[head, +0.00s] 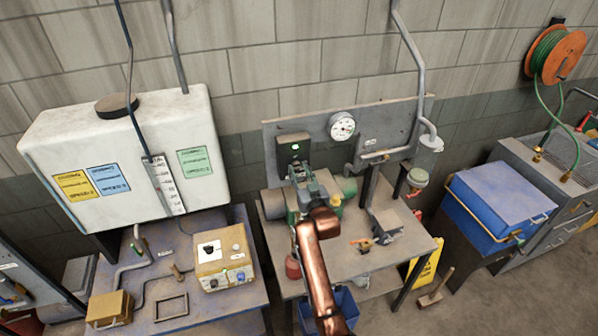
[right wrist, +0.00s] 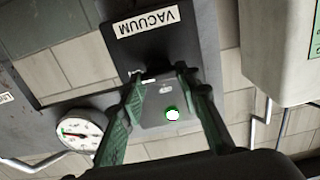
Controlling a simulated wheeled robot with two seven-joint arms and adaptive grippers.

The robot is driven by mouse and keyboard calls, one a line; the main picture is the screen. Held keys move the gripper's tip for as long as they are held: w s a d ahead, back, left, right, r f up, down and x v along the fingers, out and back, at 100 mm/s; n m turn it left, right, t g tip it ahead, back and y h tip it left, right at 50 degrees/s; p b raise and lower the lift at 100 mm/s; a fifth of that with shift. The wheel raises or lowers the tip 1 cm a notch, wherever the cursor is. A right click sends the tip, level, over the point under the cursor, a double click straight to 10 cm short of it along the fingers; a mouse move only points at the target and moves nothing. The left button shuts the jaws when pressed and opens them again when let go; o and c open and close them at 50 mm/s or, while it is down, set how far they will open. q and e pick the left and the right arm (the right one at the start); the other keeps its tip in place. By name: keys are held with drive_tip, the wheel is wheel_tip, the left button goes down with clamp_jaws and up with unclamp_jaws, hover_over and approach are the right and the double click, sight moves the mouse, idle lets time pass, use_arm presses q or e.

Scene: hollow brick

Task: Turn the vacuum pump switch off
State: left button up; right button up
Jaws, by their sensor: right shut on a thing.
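The vacuum pump switch box (head: 291,147) is a dark box on the grey wall panel, with a lit green lamp (head: 295,146). My right gripper (head: 299,170) is at the lower part of the box. In the right wrist view its green-padded fingers (right wrist: 158,76) reach to the box from both sides and are shut on the switch, whose lever is mostly hidden. My left gripper is out of view.
A round gauge (head: 342,126) and grey pipes are on the panel right of the box. A pump (head: 273,203) stands on the bench (head: 398,250) below. A large white tank (head: 130,150) is on the left. A blue chest (head: 497,205) stands on the right.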

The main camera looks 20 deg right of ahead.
drive_tip(key=c, duration=0.5)
drive_tip(key=n, duration=0.4)
drive_tip(key=shift+p, duration=0.35)
drive_tip(key=n, duration=0.4)
drive_tip(key=shift+a, duration=0.15)
drive_tip(key=n, duration=0.5)
drive_tip(key=shift+f+p, duration=0.1)
drive_tip(key=shift+p, duration=0.25)
drive_tip(key=n, duration=0.4)
drive_tip(key=shift+a+f+n, duration=0.1)
drive_tip(key=shift+n, duration=0.3)
